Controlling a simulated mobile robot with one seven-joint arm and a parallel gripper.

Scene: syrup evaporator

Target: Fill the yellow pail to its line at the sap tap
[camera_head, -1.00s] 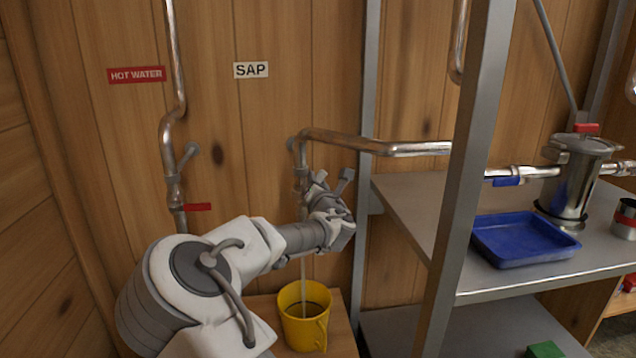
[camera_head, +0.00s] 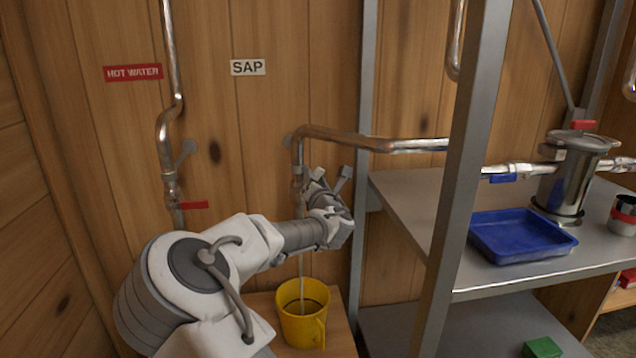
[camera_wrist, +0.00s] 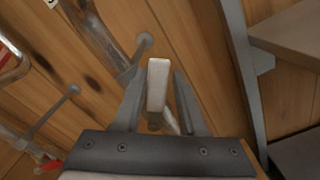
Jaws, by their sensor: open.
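The yellow pail (camera_head: 303,326) stands upright on a wooden surface below the sap tap (camera_head: 298,172), its handle toward the front right. A thin pale stream (camera_head: 301,277) falls from the tap side into the pail. A dark line runs round the inside of the pail; I cannot tell the liquid's level against it. My gripper (camera_head: 328,184) is at the tap, above and slightly right of the pail. In the wrist view my gripper (camera_wrist: 158,78) is open, with a pale bar (camera_wrist: 158,82), apparently the tap's lever, between its fingers. I cannot tell whether they touch it. The pail is not in the wrist view.
A SAP sign (camera_head: 248,67) and a HOT WATER sign (camera_head: 132,73) hang on the wall. The hot water pipe has a red lever (camera_head: 193,205). A grey shelf post (camera_head: 462,190) stands right of my arm. A blue tray (camera_head: 520,238) sits on the shelf.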

